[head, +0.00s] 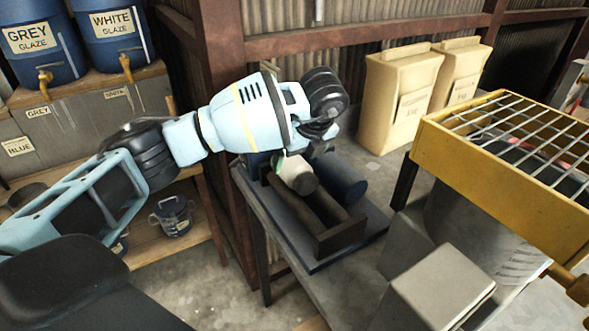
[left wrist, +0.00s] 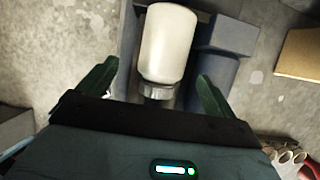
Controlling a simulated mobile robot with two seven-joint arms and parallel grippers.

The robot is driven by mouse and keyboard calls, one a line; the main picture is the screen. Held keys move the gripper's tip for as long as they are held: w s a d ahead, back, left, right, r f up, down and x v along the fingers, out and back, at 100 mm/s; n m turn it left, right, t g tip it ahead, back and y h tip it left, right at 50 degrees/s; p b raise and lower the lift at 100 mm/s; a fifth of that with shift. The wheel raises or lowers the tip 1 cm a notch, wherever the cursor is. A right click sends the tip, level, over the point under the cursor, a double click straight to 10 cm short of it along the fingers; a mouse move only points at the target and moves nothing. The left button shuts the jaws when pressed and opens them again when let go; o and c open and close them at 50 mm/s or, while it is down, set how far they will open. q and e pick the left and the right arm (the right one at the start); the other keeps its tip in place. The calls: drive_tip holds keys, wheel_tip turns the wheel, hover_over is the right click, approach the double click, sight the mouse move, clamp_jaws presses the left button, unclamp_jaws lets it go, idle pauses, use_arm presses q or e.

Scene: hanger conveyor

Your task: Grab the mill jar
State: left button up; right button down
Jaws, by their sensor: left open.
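The mill jar (head: 297,175) is a pale cream cylinder with a dark grey end, lying on its side on the dark rollers of a jar mill (head: 341,236). In the left wrist view the jar (left wrist: 168,42) shows its white body, with a metal collar at the end nearest the gripper. My left gripper (left wrist: 157,70) is open, with its two dark green fingers apart on either side of the jar's collar end. In the head view my left wrist hides most of this gripper. My right gripper is in neither view.
The mill stands on a grey bench (head: 380,160). Cream sacks (head: 403,92) stand behind it, and a yellow grate (head: 432,152) over a grey drum is at right. A grey box (head: 440,285) is in front. Blue glaze barrels (head: 45,45) and a bucket (head: 172,217) are at left.

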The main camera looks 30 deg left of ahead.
sight(297, 162)
use_arm(q)
drive_tip(key=shift+w+a+f, duration=0.15)
drive_tip(key=shift+w+f, duration=0.05)
drive_tip(key=shift+f, duration=0.3)
drive_tip(key=shift+w+a+f, duration=0.1)
drive_tip(key=shift+w+f, duration=0.05)
drive_tip(key=shift+a+f, duration=0.1)
drive_tip(key=shift+f, duration=0.25)
drive_tip(key=x, duration=0.4)
drive_tip(key=shift+w, duration=0.25)
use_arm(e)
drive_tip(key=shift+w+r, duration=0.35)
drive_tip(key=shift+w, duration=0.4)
use_arm(q)
drive_tip(key=c, duration=0.4)
drive_tip(key=shift+r, duration=0.1)
drive_tip(key=c, duration=1.2)
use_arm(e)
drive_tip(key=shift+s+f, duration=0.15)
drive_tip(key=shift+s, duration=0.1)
